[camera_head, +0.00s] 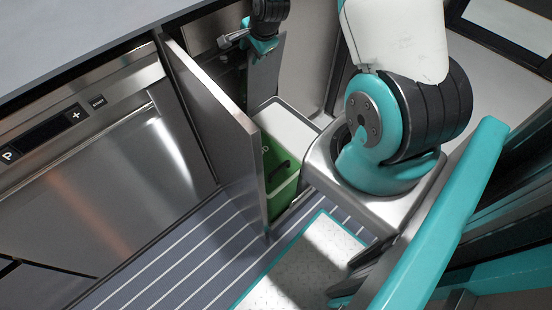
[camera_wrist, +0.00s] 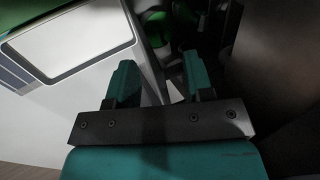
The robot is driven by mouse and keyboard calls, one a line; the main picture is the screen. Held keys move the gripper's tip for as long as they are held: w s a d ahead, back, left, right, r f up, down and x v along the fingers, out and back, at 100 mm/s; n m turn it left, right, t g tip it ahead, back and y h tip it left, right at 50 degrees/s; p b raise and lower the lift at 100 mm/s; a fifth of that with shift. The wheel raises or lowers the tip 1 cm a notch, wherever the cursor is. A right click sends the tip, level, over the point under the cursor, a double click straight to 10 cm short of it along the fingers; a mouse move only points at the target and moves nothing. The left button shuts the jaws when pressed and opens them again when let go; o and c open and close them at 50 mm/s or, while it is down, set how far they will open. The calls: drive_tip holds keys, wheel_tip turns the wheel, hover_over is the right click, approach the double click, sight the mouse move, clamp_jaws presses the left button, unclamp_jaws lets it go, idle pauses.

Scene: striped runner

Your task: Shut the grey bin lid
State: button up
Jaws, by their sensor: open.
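In the wrist view a pale panel with a dark rim (camera_wrist: 72,38) fills the upper left, left of my gripper (camera_wrist: 160,80). Its two teal fingers are apart with nothing between them. In the head view my wrist shows near the top, above the bins; the fingertips are hard to make out there.
The open cabinet door (camera_head: 212,125) stands to the left of the bins. A dark handle shows in the green bin. A steel appliance front (camera_head: 100,190) is at left under the worktop (camera_head: 70,35). Striped runner (camera_head: 170,262) covers the floor.

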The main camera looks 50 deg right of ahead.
drive_tip(key=shift+s+a+f+t+b, duration=0.1)
drive_tip(key=shift+s+f+t+b, duration=0.15)
drive_tip(key=shift+s+b, duration=0.5)
drive_tip(key=shift+s+f+t+b, duration=0.15)
drive_tip(key=shift+s+f+b, duration=0.15)
drive_tip(key=shift+s, duration=0.85)
drive_tip(key=s+b, duration=0.1)
drive_tip(key=s+f+t+b, duration=0.1)
drive_tip(key=s+b, duration=0.1)
drive_tip(key=shift+s+a+f, duration=0.1)
drive_tip(key=shift+s, duration=0.15)
